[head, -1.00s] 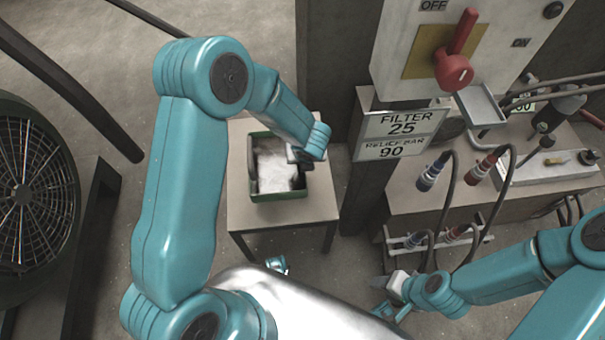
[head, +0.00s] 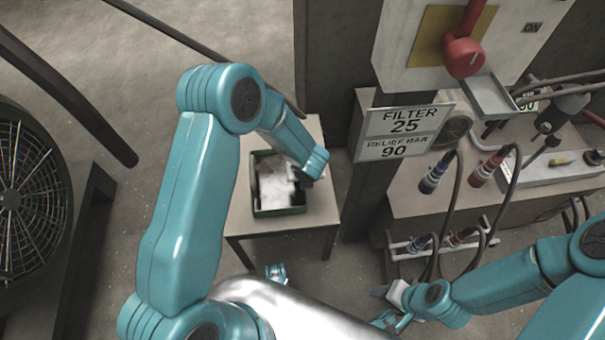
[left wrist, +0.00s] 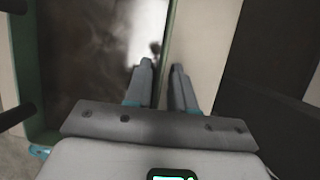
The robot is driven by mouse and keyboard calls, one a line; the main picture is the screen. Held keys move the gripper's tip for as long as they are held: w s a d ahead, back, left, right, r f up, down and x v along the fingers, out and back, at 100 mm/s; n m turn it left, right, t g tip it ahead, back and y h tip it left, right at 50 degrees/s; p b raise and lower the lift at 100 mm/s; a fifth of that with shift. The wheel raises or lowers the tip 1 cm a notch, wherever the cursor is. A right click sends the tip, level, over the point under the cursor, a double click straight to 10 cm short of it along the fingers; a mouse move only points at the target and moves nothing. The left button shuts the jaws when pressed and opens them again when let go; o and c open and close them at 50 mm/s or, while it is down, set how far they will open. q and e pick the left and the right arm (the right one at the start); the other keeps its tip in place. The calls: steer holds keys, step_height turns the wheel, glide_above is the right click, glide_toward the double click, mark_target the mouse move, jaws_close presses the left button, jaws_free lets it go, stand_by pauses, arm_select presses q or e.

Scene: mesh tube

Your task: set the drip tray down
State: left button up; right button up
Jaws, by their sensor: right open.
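The drip tray (head: 279,212) is a green-walled, dark-bottomed box with crumpled white material (head: 268,180) inside. It is over the top of a small table (head: 240,222); I cannot tell whether it touches the top. My left gripper (head: 302,177) is at the tray's right wall. In the left wrist view, its two fingers (left wrist: 164,85) stand on either side of the green wall (left wrist: 168,35), shut on it. My right gripper (head: 384,303) is open and empty at the lower middle right, away from the tray.
A bench (head: 420,205) with hoses and red and blue couplings stands to the right. A control panel (head: 420,50) with a red lever (head: 463,55) and a filter sign (head: 405,120) are above it. A large fan (head: 20,190) is at the left. Bare tabletop shows around the tray.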

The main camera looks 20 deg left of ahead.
arm_select(q)
steer(key=shift+o, duration=0.2)
steer(key=shift+r, duration=0.15)
steer(key=shift+d+r+p, duration=0.1)
steer(key=shift+r+p, duration=0.2)
steer(key=shift+r, duration=0.05)
steer(key=p+v, duration=0.3)
steer(key=v, duration=0.8)
steer(key=s+d+f+n+g+h, duration=0.1)
steer(key=s+f+n+h, duration=0.1)
steer(key=s+n, duration=0.4)
steer(key=s+d+f+n+g+h, duration=0.1)
steer(key=s+f+n, duration=0.4)
steer(key=n, duration=1)
steer(key=s+d+f+n+g+h, duration=0.1)
steer(key=s+d+f+n+h, duration=0.2)
steer(key=s+n, duration=0.4)
steer(key=n, duration=0.4)
steer(key=shift+s+d+f+h, duration=0.15)
steer(key=shift+d+f+h, duration=0.05)
steer(key=shift+h, duration=0.2)
